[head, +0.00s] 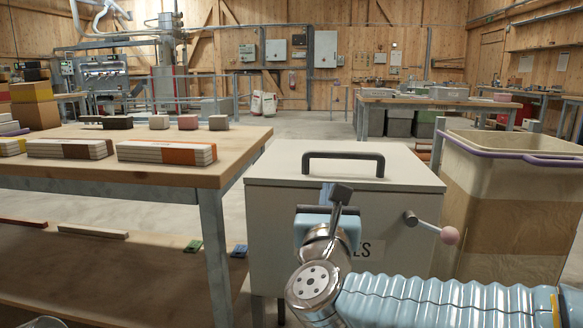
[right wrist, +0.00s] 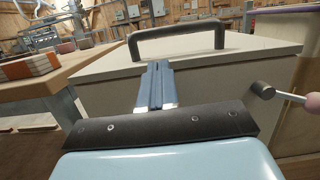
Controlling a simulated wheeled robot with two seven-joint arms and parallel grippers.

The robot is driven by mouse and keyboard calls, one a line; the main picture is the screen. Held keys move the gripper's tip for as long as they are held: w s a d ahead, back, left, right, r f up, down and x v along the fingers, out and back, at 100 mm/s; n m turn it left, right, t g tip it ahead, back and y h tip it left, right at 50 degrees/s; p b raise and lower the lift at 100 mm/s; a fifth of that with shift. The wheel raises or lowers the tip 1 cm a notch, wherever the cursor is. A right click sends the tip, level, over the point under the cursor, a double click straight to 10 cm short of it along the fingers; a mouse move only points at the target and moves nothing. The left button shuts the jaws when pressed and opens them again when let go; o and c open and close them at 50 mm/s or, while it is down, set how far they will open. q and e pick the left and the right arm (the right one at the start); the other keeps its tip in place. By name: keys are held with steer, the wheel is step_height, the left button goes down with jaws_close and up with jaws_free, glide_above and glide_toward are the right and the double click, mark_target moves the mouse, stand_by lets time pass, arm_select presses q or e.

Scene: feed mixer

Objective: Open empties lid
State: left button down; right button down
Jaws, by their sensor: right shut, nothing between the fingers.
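The empties box (head: 270,215) is a pale grey cabinet. Its front label shows only "ES"; my right arm hides the rest. Its lid (head: 270,160) lies flat and closed, with a dark arched handle (head: 343,154) on top. The handle also shows in the right wrist view (right wrist: 176,33). A lever with a pink knob (head: 450,235) sticks out at the front right; its dark hub (right wrist: 262,90) is in the right wrist view. My right gripper (head: 342,192) is shut and empty, in front of the box and below the handle, its fingers (right wrist: 155,78) pointing towards the lid. My left gripper is not in view.
A wooden table (head: 190,175) with several striped blocks stands close on the left. A tall translucent bin (head: 510,205) with a purple rim stands close on the right. Open floor (head: 310,127) lies behind the box.

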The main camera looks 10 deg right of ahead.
steer(key=p, duration=0.1)
glide_toward(330, 169)
steer(key=r, duration=0.1)
steer(key=w+r, duration=0.2)
steer(key=r, duration=0.1)
steer(key=shift+w+d+r, duration=0.1)
steer(key=shift+d+r, duration=0.05)
steer(key=shift+d, duration=0.1)
steer(key=shift+r, duration=0.1)
